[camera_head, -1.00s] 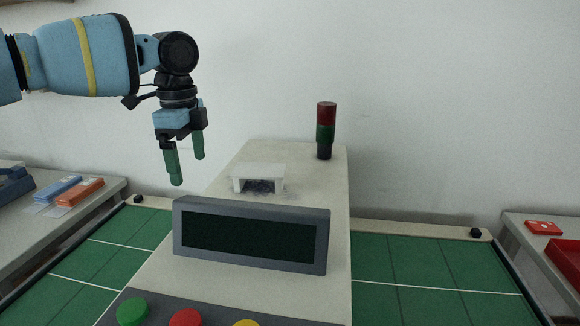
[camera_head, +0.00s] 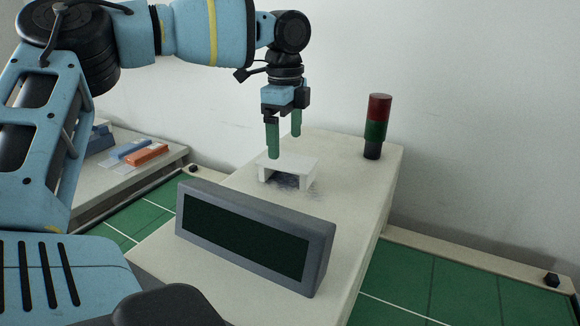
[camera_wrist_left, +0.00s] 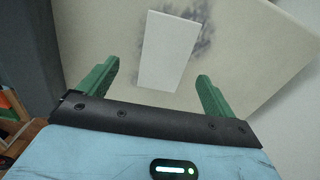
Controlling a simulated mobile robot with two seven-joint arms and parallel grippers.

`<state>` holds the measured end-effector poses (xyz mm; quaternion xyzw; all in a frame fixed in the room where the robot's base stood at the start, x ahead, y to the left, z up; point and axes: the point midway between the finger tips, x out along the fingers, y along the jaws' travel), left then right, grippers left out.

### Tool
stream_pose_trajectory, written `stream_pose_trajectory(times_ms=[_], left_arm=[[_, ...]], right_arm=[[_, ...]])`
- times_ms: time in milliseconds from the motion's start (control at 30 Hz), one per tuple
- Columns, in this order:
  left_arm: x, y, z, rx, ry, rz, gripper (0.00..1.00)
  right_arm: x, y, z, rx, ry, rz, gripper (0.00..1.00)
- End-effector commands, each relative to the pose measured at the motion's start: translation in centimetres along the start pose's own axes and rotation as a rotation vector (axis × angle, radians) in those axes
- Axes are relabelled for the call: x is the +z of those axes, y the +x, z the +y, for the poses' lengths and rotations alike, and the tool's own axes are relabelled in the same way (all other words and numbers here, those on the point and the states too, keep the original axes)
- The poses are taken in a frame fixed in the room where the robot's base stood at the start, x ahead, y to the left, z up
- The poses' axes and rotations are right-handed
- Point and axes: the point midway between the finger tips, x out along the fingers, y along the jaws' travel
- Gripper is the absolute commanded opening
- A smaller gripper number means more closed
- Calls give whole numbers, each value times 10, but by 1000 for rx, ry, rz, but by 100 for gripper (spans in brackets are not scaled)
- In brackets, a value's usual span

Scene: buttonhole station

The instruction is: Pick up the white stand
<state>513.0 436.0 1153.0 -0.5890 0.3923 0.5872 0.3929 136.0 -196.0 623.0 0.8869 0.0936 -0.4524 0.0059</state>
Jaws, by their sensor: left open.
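The white stand (camera_head: 290,166) is a small bridge-shaped piece with a flat top and an opening under it. It stands on the pale top of the console, behind the dark display. My left gripper (camera_head: 284,145) points down with its two green fingers apart, just above and at the back of the stand. The fingers are empty. In the left wrist view the stand's top (camera_wrist_left: 169,52) shows as a white rectangle ahead of and between the open fingers (camera_wrist_left: 157,85). I cannot tell whether a fingertip touches it. My right gripper is not in view.
A grey-framed display (camera_head: 250,236) stands in front of the stand. A red and green signal tower (camera_head: 376,127) stands to the right at the back. A side table at left holds an orange box (camera_head: 146,154) and a blue one. The console top (camera_head: 345,190) right of the stand is clear.

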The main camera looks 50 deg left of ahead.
Motion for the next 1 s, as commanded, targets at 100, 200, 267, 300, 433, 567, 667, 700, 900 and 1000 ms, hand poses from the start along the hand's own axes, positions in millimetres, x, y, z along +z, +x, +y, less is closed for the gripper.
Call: stream_pose_trajectory(times_ms=[100,200,267,300,433,567,667,700,900,1000], left_arm=[[0,14,0,3,0,-1,91],[0,19,0,2,-1,-1,91],[0,19,0,1,-1,-1,91],[0,20,0,1,-1,-1,91],[1,31,-2,3,0,-2,91],[1,50,-6,3,1,-3,91],[1,62,-6,2,1,-1,91],[1,65,-6,1,0,-1,91],[1,71,-6,1,-1,-1,91],[1,71,-6,1,-1,-1,91]], right_arm=[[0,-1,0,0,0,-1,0],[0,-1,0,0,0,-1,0],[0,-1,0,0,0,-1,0],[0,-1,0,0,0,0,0],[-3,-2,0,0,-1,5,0],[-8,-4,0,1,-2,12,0],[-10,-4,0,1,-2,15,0],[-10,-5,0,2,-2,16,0],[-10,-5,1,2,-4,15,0],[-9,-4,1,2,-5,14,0]])
